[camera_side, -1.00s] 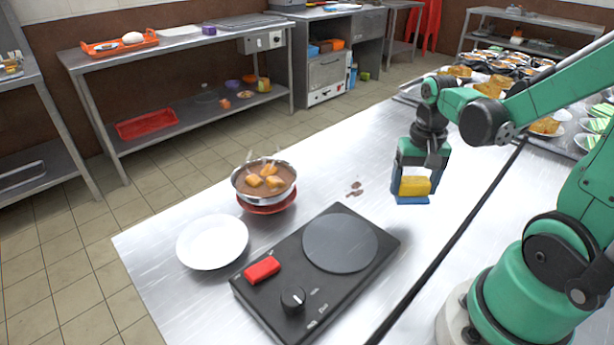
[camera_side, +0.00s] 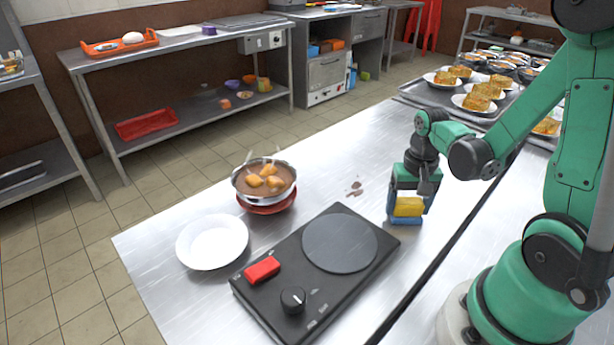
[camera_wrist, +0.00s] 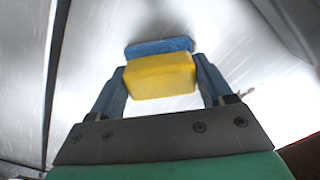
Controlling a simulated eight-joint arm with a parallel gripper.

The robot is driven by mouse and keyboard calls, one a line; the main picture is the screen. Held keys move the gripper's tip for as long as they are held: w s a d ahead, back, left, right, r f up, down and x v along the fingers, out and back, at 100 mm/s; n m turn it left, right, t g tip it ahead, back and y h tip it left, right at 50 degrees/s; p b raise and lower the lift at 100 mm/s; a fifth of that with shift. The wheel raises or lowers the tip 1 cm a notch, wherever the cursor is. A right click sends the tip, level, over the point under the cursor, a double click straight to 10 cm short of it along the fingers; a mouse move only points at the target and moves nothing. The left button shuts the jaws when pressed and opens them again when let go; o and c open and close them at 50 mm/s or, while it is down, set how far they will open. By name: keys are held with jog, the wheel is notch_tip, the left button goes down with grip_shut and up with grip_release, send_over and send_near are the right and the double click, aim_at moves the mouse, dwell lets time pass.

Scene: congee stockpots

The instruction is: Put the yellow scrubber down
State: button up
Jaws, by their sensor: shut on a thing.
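The yellow scrubber (camera_side: 408,207) is a small block with a blue layer along its lower side. My gripper (camera_side: 407,203) points down and is shut on it, one blue finger at each side. In the wrist view the yellow block (camera_wrist: 160,76) sits between the fingers of my gripper (camera_wrist: 162,88), with the blue layer beyond it. The scrubber is over the bare steel table (camera_side: 335,180), right of the black cooker; it is low, but I cannot tell whether it touches the top.
A white plate (camera_side: 212,242) and a pot of brown food (camera_side: 264,184) stand to the left. Brown spots (camera_side: 354,189) mark the table near my gripper. A tray (camera_side: 420,92) with plated food is at the back right.

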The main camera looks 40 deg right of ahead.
aim_at(405, 202)
jog(key=o, duration=1.2)
jog(key=shift+c, duration=0.2)
notch_tip(405, 202, up, 12)
jog(key=w+a+n+t, duration=0.4)
jog(key=a+n+t, duration=0.3)
jog(key=a, duration=0.5)
jog(key=shift+w+a+r+n, duration=0.15)
jog(key=shift+w+r+n, duration=0.2)
jog(key=shift+n, duration=0.65)
